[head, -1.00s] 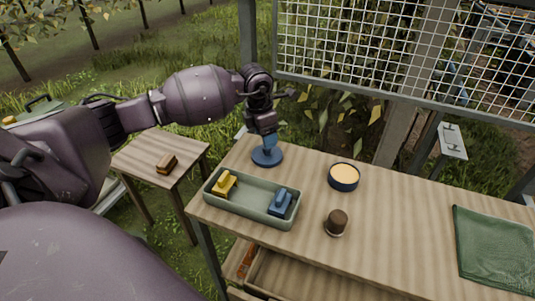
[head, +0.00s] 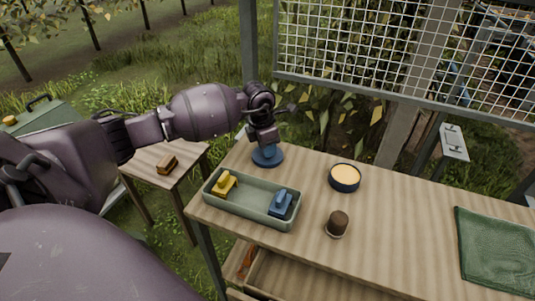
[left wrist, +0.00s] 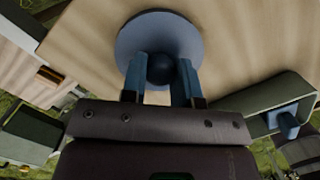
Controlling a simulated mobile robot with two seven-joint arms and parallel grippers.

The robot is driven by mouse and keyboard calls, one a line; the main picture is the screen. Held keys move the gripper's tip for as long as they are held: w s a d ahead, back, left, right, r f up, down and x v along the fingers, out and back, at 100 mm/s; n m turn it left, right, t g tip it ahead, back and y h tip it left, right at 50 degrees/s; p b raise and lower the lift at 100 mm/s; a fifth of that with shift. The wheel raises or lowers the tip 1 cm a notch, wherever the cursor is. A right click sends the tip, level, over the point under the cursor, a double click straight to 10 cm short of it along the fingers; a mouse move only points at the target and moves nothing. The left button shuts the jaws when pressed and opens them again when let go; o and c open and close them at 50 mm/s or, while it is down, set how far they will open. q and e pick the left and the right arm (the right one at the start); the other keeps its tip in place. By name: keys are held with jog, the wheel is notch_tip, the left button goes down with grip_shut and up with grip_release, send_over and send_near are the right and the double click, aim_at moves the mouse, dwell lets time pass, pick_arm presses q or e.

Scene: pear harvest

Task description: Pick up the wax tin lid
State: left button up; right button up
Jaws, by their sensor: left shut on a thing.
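The wax tin lid (head: 267,158) is a flat blue disc with a round dark knob, at the back left of the wooden table. It also shows in the left wrist view (left wrist: 135,40), resting on the wood. My left gripper (head: 267,147) is above the lid, pointing down. In the left wrist view its two blue fingers (left wrist: 161,70) are shut on the knob, one on each side. The open wax tin (head: 344,178), dark blue with pale yellow wax, stands to the right of the lid. My right gripper is not in view.
A grey-green tray (head: 240,206) holding a yellow block (head: 223,184) and a blue block (head: 281,203) lies in front of the lid. A brown knobbed object (head: 337,223) and a green cloth (head: 495,250) are farther right. A wire mesh panel (head: 400,55) stands behind the table.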

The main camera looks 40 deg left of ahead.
pick_arm(q)
jog(key=shift+c, duration=0.2)
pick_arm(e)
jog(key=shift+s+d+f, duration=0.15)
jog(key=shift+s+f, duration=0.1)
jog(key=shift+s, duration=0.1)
